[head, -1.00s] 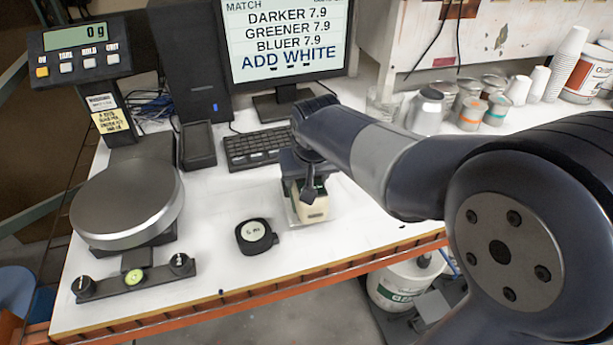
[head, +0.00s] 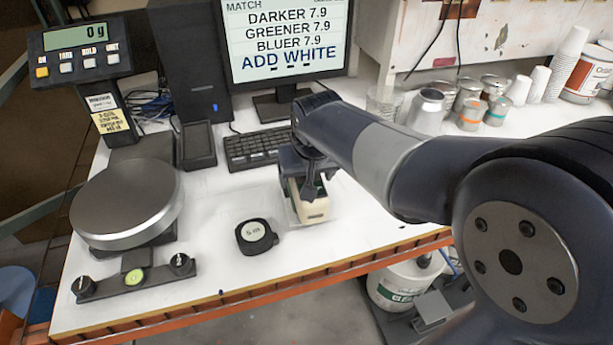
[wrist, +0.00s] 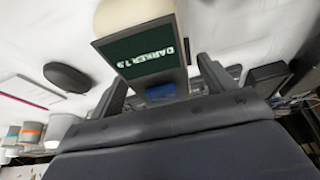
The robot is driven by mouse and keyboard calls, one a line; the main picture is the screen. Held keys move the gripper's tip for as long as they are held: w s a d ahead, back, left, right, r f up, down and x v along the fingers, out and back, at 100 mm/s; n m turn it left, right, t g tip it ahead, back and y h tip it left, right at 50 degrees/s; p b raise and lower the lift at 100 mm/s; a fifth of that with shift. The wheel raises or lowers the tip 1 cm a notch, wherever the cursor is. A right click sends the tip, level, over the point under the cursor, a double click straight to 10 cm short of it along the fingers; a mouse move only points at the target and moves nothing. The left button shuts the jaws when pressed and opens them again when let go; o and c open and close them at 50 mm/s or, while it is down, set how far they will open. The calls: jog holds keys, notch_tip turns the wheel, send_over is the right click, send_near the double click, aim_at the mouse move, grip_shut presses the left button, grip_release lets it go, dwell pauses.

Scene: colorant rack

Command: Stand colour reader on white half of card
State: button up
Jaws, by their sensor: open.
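The colour reader (head: 316,210) is a cream block with a dark green screen, on the worktop in front of the keyboard. In the wrist view its screen (wrist: 143,55) reads "DARKER 7.9", and its cream end (wrist: 130,15) points away from my gripper. My gripper (head: 308,180) is just over the reader's rear part in the head view. In the wrist view my gripper (wrist: 162,85) is open, with one finger on each side of the reader's near end. The card's halves cannot be told apart.
A black tape measure (head: 256,236) lies left of the reader. A scale with a round steel pan (head: 128,203) stands further left. The keyboard (head: 258,148) and monitor (head: 287,40) are behind. Cans (head: 470,114) and paper cups stand at the back right. The bench's front edge is close.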

jog(key=v, duration=1.1)
jog(key=shift+r, duration=0.15)
